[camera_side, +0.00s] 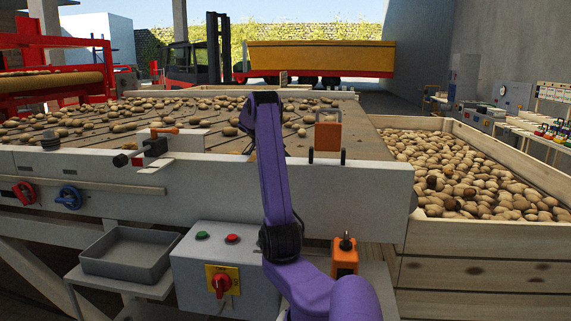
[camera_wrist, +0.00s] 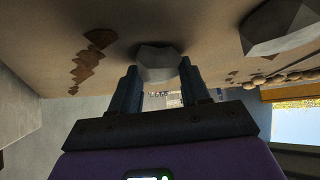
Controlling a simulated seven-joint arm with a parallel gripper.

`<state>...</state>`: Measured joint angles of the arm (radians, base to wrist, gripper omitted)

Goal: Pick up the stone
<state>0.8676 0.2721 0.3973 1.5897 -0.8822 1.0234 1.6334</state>
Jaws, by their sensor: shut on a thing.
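In the wrist view, a grey, angular stone (camera_wrist: 157,61) sits between the two dark fingertips of my gripper (camera_wrist: 158,70). My gripper is shut on it, one finger on each side. The stone is close to the brown belt surface (camera_wrist: 115,15); I cannot tell whether it touches it. In the side view, my purple arm reaches over the front wall of the sorting table, and my gripper and the held stone are hidden behind it.
A second, larger grey stone (camera_wrist: 282,26) lies near my gripper. Many potatoes are spread over the conveyor table (camera_side: 180,145). A wooden crate (camera_side: 485,275) full of potatoes stands at the right. A grey tray (camera_side: 128,270) and a control box (camera_side: 200,262) are in front.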

